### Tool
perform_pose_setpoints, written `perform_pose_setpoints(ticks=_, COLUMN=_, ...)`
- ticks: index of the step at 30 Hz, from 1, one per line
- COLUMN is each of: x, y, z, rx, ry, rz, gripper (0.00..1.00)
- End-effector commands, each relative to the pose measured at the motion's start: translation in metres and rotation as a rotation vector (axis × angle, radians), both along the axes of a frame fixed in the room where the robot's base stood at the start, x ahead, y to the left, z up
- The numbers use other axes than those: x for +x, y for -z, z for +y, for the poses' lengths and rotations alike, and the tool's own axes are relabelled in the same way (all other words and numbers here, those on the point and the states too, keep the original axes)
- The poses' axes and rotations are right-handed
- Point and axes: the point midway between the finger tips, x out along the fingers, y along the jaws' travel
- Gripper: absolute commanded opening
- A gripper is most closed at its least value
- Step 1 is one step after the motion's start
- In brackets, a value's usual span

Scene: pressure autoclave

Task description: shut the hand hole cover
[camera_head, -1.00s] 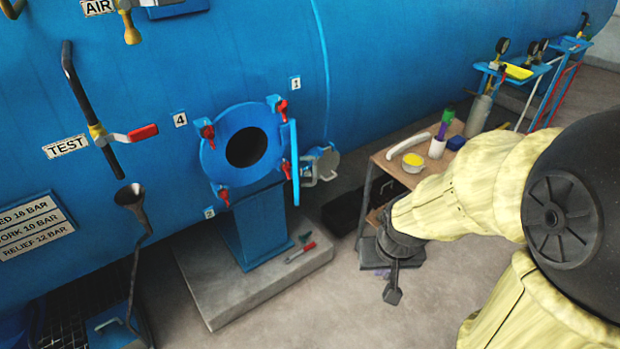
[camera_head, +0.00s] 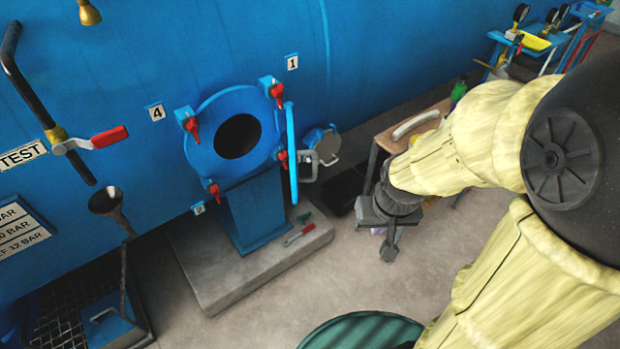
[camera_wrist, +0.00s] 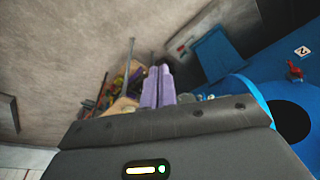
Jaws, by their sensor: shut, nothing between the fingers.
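The hand hole is a dark round opening (camera_head: 238,137) in a blue flange on the tank, with several red-handled clamps (camera_head: 193,125) around its rim. The cover (camera_head: 291,150) stands swung open at the flange's right side, seen nearly edge-on as a thin blue disc. My gripper (camera_head: 388,254) hangs to the right of the cover and lower in the picture, apart from it. In the wrist view, the purple fingers (camera_wrist: 158,86) are together and empty. That view also shows part of the blue flange (camera_wrist: 250,95), its dark opening and a red clamp (camera_wrist: 293,70) at the right.
A bench (camera_head: 385,140) stands behind my arm. A red-handled tool (camera_head: 299,235) lies on the concrete plinth (camera_head: 215,285). A green round object (camera_head: 365,332) is at the bottom edge.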

Motion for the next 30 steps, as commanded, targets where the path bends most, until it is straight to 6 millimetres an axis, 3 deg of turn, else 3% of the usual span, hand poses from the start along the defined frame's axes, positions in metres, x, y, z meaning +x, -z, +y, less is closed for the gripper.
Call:
perform_pose_setpoints(ticks=5, x=0.002, y=-0.005, z=-0.001, rx=0.025, ry=0.062, rz=0.027, gripper=0.0)
perform_pose_setpoints(ticks=11, x=0.015, y=-0.021, z=0.001, rx=0.186, ry=0.43, rz=0.193, gripper=0.0)
perform_pose_setpoints(ticks=16, x=0.042, y=-0.04, z=0.013, rx=0.422, ry=0.9, rz=0.415, gripper=0.0)
perform_pose_setpoints(ticks=21, x=0.084, y=-0.06, z=0.022, rx=0.673, ry=1.309, rz=0.627, gripper=0.0)
perform_pose_setpoints(ticks=25, x=0.108, y=-0.067, z=0.023, rx=0.8, ry=1.479, rz=0.724, gripper=0.0)
perform_pose_setpoints(ticks=30, x=0.116, y=-0.066, z=0.024, rx=0.843, ry=1.529, rz=0.754, gripper=0.0)
